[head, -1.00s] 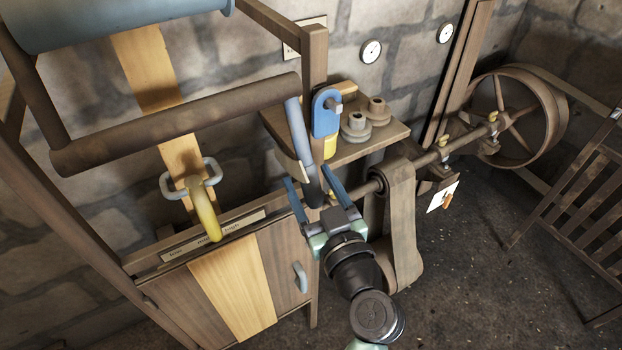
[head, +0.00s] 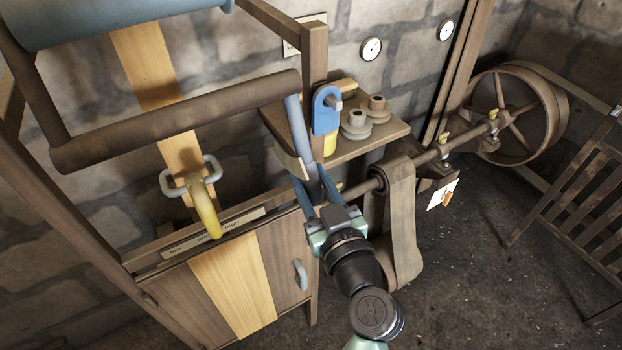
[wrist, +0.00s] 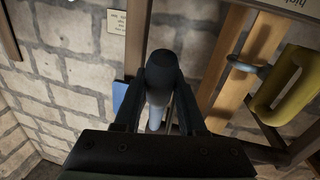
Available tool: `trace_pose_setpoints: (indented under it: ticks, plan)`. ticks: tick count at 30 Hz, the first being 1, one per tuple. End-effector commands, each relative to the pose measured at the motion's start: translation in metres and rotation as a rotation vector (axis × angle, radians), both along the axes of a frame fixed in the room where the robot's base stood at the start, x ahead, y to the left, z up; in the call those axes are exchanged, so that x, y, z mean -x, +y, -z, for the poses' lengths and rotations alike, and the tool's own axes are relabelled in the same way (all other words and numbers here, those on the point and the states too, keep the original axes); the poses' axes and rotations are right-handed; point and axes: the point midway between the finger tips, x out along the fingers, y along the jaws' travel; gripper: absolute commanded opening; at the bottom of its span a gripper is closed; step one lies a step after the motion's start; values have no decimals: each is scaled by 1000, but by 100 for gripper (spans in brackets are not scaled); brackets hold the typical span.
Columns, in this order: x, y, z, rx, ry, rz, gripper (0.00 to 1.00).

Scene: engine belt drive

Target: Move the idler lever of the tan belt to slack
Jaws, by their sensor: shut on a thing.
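The tan belt (head: 143,66) runs down behind a dark brown roller bar (head: 180,122). The idler lever (head: 298,128) is a blue-grey bar that hangs from the right end of that roller bar, tilted slightly, with a dark grip at its lower end. My gripper (head: 315,187) is shut on this dark grip. In the wrist view the grip of the idler lever (wrist: 161,73) sits between both fingers, and the grey bar shows beyond it. The fingers hide part of the grip in the head view.
A shelf (head: 372,140) with a blue piece (head: 326,112) and stepped pulleys (head: 355,124) is close behind the lever. A yellow handle (head: 206,212) stands to the left above the cabinet (head: 232,285). A brown belt (head: 403,225) hangs just right of my gripper.

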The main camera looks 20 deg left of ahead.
Motion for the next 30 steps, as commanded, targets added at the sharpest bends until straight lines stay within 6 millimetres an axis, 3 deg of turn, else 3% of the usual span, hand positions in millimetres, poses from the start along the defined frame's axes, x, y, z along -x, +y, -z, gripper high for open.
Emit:
trace_pose_setpoints:
  ticks: [30]
  plan:
    - [-2,2,7,-14,-10,1,0]
